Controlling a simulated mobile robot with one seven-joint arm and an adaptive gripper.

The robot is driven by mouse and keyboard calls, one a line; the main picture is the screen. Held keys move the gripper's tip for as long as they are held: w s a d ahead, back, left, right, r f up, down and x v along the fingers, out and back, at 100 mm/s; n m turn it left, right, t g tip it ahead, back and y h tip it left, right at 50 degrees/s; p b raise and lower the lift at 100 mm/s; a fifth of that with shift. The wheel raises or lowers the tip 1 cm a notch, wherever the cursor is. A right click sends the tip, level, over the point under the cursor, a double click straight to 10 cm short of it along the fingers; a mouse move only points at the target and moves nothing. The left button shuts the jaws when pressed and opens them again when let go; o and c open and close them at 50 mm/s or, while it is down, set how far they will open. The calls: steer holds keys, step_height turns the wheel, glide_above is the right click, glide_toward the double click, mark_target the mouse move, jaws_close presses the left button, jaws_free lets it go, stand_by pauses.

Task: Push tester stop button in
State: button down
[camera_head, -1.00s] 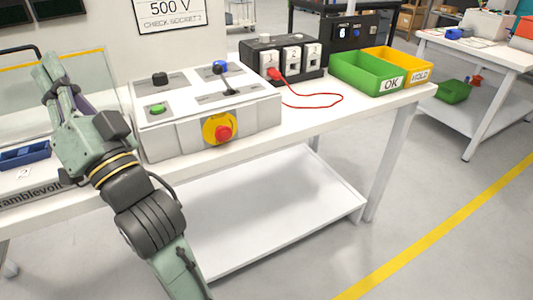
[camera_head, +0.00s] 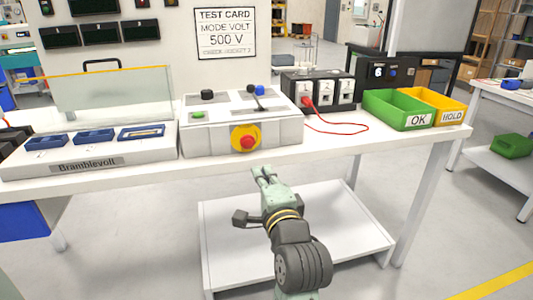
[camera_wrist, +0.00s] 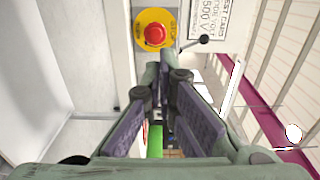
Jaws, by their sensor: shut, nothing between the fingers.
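The stop button (camera_head: 247,142) is a red mushroom cap on a round yellow plate, on the front face of the white tester box (camera_head: 285,133). In the wrist view the red button (camera_wrist: 155,35) shows at the top, just beyond my fingertips, on its yellow plate (camera_wrist: 140,20) with lettering. My gripper (camera_head: 262,170) is below and slightly right of the button, in front of the table edge, apart from it. In the wrist view the fingers (camera_wrist: 165,62) meet at their tips, with nothing between them.
The box top carries a green button (camera_head: 199,115), a black knob (camera_head: 207,95), a blue knob (camera_head: 260,89) and a lever (camera_head: 257,102). A black socket unit (camera_head: 325,92) with a red cable (camera_head: 340,128) and green and yellow bins (camera_head: 385,109) stand right. A tray unit (camera_head: 90,165) stands left.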

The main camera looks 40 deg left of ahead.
mark_target(249, 139)
steer(key=shift+f, duration=0.15)
steer(key=shift+w, duration=0.1)
steer(key=p+x, duration=0.3)
steer(key=x, duration=1.1)
steer(key=shift+x, duration=0.9)
steer(key=shift+d+r, duration=0.2)
steer(key=shift+r, duration=0.15)
steer(key=shift+a, duration=0.1)
